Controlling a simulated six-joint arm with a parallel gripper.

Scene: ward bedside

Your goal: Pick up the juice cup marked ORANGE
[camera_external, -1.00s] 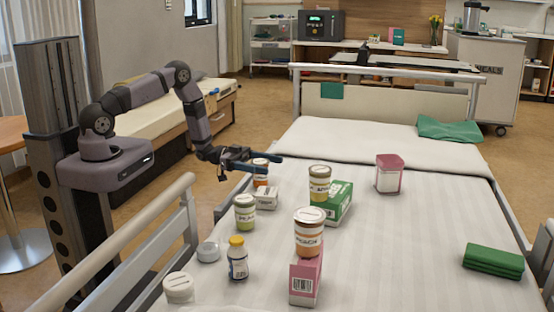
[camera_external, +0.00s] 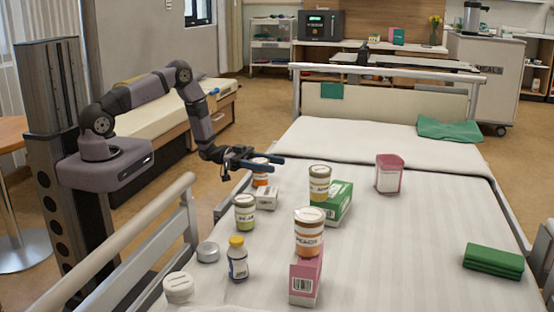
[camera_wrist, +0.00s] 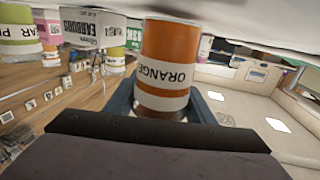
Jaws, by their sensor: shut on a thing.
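The juice cup marked ORANGE (camera_wrist: 168,62) fills the middle of the wrist view, orange with a white label band. In the outside view the cup (camera_external: 260,178) stands at the bed's left side, behind a small white box. My gripper (camera_external: 271,161) reaches in from the left with its blue fingers around the cup. It is shut on the cup, whose pale lid shows between the fingers. In the wrist view the blue fingers show on both sides of the cup. The cup looks upright in the outside view; I cannot tell if its base touches the bed.
The small white box (camera_external: 267,199), marked EARBUDS in the wrist view (camera_wrist: 94,28), is close by. A green-labelled cup (camera_external: 245,216), another cup (camera_external: 319,184), a green box (camera_external: 341,202) and a PEACH cup (camera_external: 308,233) on a pink box (camera_external: 305,280) stand nearer. The bed's right side is mostly clear.

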